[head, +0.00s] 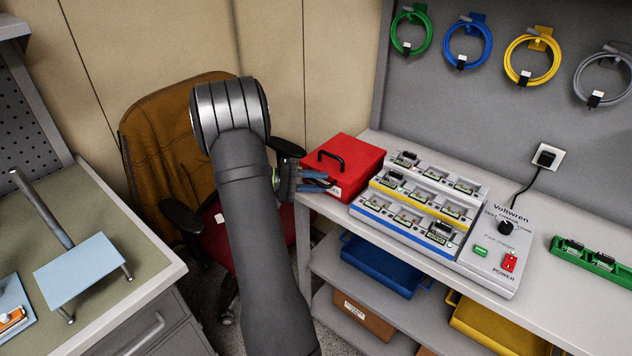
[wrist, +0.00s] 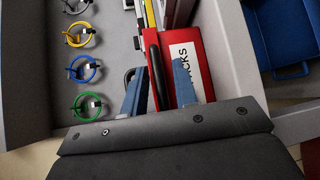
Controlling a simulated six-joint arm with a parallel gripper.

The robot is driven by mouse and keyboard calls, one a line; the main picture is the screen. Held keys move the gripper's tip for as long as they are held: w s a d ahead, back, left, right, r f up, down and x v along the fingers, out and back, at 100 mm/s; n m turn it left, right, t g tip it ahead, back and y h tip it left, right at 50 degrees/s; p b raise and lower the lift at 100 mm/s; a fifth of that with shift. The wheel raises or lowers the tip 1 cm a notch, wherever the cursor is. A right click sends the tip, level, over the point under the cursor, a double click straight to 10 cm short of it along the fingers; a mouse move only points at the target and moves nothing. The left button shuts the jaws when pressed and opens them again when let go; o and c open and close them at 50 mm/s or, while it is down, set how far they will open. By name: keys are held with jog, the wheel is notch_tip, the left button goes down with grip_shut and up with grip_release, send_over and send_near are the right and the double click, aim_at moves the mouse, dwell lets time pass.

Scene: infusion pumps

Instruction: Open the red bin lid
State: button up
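The red bin (head: 360,160) stands at the left end of the workbench, with its lid shut and a black handle (head: 330,157) on top. My gripper (head: 322,180) is at the bin's left side in the head view, its blue fingers overlapping the bin's edge. In the wrist view, the red bin (wrist: 207,82) shows a white label and the black handle (wrist: 155,65). My gripper (wrist: 160,80) is open there, with the handle between the two fingers in the picture. I cannot tell how far the fingers are from the handle, and no contact shows.
A charging station (head: 425,205) with several slots is close to the bin's right. Below are shelves with a blue bin (head: 380,265) and a yellow bin (head: 495,325). A brown chair (head: 175,150) stands behind my arm. Coiled cables hang on the back panel.

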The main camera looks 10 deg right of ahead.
grip_shut()
jog(key=s+a, duration=1)
jog(key=shift+a, duration=0.15)
jog(key=shift+o, duration=1.1)
grip_release()
jog(key=shift+a, duration=0.1)
jog(key=a+r, duration=0.2)
jog(key=a, duration=1.5)
jog(key=shift+r, duration=0.3)
